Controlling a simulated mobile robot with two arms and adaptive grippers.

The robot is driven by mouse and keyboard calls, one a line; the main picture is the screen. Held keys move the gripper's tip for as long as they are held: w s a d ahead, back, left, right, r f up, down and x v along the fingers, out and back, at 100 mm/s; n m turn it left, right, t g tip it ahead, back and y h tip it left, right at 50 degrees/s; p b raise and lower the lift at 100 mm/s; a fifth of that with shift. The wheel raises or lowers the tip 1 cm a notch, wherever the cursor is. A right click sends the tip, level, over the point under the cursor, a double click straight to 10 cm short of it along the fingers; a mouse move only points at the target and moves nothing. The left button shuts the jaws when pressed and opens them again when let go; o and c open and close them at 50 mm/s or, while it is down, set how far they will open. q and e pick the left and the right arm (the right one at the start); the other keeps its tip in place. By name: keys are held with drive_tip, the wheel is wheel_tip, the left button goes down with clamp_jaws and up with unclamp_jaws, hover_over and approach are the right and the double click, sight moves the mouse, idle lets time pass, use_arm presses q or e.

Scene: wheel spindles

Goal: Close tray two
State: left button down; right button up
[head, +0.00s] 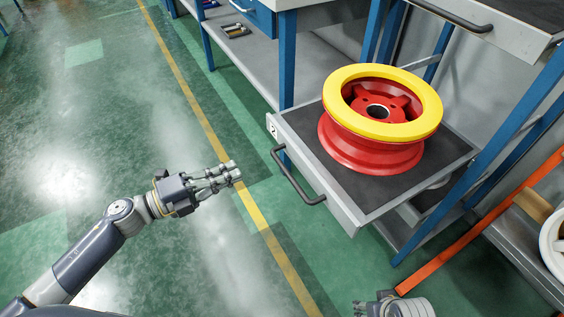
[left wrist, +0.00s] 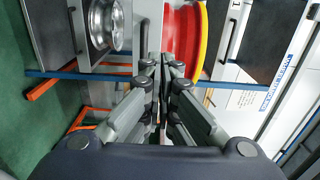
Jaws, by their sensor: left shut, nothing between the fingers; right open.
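Tray two (head: 347,207), marked with a "2" label, is pulled out from the blue-legged bench. A red wheel with a yellow rim (head: 385,103) lies on its dark mat; the wheel also shows in the left wrist view (left wrist: 183,38). The dark handle (head: 296,178) is on the tray's front. My left gripper (head: 236,172) is shut and empty, in front of the tray and left of the handle, apart from it. In the left wrist view its fingers (left wrist: 162,65) point towards the tray. My right gripper (head: 362,308) is open at the bottom edge, partly cut off.
Another tray with a dark handle (head: 455,17) juts out above at the upper right. A silver wheel (left wrist: 104,24) sits on a tray in the left wrist view. An orange bar (head: 470,235) stands at the right. The floor at the left is clear.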

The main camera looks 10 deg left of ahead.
sight(292, 147)
use_arm(q)
drive_tip(key=x, duration=1.2)
drive_tip(key=shift+w+d+r, duration=0.1)
drive_tip(key=shift+w+d, duration=0.05)
drive_tip(key=shift+d, duration=0.1)
drive_tip(key=shift+w+d, duration=0.4)
drive_tip(key=shift+d, duration=0.2)
use_arm(e)
drive_tip(key=shift+r, duration=0.25)
drive_tip(key=shift+w+r, duration=0.1)
